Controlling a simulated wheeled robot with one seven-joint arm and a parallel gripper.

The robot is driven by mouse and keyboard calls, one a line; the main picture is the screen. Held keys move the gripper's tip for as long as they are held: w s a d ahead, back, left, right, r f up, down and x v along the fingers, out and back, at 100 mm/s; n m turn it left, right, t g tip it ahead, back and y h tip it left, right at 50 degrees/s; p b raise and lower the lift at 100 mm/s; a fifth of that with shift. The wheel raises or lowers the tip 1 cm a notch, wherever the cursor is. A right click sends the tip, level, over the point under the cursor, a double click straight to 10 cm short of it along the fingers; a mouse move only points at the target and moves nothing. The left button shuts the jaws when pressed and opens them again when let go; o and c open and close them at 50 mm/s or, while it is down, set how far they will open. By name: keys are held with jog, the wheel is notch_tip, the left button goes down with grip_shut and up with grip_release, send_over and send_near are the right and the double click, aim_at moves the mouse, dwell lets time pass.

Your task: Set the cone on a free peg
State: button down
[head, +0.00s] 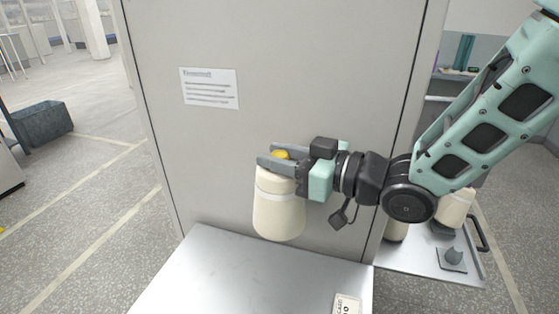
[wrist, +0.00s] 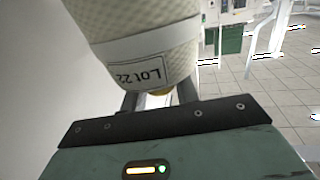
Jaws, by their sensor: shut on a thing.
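A cream yarn cone (head: 279,212) with a pale band and a yellow top hangs upright from my gripper (head: 270,160) in the head view. The gripper is shut on its yellow top. The cone appears to be above or just behind the metal table; I cannot tell the gap. In the wrist view the cone (wrist: 140,25) shows a "Lot 22" label.
A bare metal table (head: 215,275) is at the front, with a small printed card (head: 347,304) at its edge. A tall grey cabinet (head: 300,70) with a posted notice (head: 209,88) stands close behind the gripper. A dark bin (head: 42,122) is far left on open floor.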

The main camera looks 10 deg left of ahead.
notch_tip(320, 180, up, 14)
jog(key=p, duration=0.9)
